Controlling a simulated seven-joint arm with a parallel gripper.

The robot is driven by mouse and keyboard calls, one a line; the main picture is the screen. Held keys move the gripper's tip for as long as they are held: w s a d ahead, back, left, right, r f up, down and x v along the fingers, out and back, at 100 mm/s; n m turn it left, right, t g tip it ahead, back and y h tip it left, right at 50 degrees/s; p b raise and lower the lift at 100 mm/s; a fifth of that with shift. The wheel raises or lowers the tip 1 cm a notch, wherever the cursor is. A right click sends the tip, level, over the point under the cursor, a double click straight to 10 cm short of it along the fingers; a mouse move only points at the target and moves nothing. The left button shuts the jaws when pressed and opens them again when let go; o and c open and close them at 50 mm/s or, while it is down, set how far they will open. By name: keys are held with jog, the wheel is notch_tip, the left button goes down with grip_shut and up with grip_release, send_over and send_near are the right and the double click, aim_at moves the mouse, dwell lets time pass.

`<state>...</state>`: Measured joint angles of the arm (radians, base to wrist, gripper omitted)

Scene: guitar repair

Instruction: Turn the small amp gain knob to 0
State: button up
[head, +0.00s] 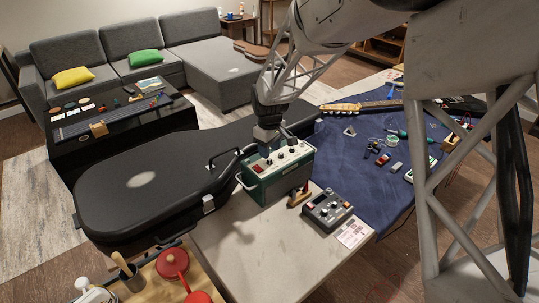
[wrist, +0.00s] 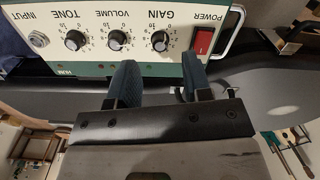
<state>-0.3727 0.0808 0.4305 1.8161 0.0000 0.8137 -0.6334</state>
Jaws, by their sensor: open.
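The small amp (head: 283,184) is a green box with a cream control panel, standing on the grey bench top. In the wrist view its panel (wrist: 80,15) appears upside down. The black gain knob (wrist: 160,41) is between the volume knob (wrist: 117,40) and the red power switch (wrist: 203,40). I cannot read its pointer setting surely. My gripper (wrist: 159,72) is open and empty, its two fingers spread at the panel's edge, with the gain knob lined up between them but beyond the tips. In the head view my gripper (head: 268,144) is at the amp, its fingertips partly hard to make out.
A black guitar case (head: 130,185) lies left of the amp. A grey pedal (head: 327,210) sits to its right on the bench (head: 250,255). A blue mat (head: 350,165) holds tools and a guitar neck (head: 365,106). The amp has a handle (wrist: 232,30) beside the power switch.

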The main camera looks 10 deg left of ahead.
aim_at(271, 160)
jog(key=shift+r, duration=1.95)
jog(key=shift+s+d+r, duration=0.1)
jog(key=shift+d+r, duration=0.1)
jog(key=s+d+r+m+t, duration=0.1)
jog(key=s+d+r+m, duration=0.5)
jog(key=s+d+r, duration=0.8)
jog(key=s+d+m, duration=0.3)
jog(key=s+d, duration=0.3)
jog(key=s, duration=0.5)
jog(key=s+d+m+t, duration=0.1)
jog(key=s+d, duration=0.5)
jog(key=s, duration=0.6)
jog(key=shift+s+d+f+m+t, duration=0.15)
jog(key=shift+s+f+m+t, duration=0.15)
jog(key=shift+m, duration=0.6)
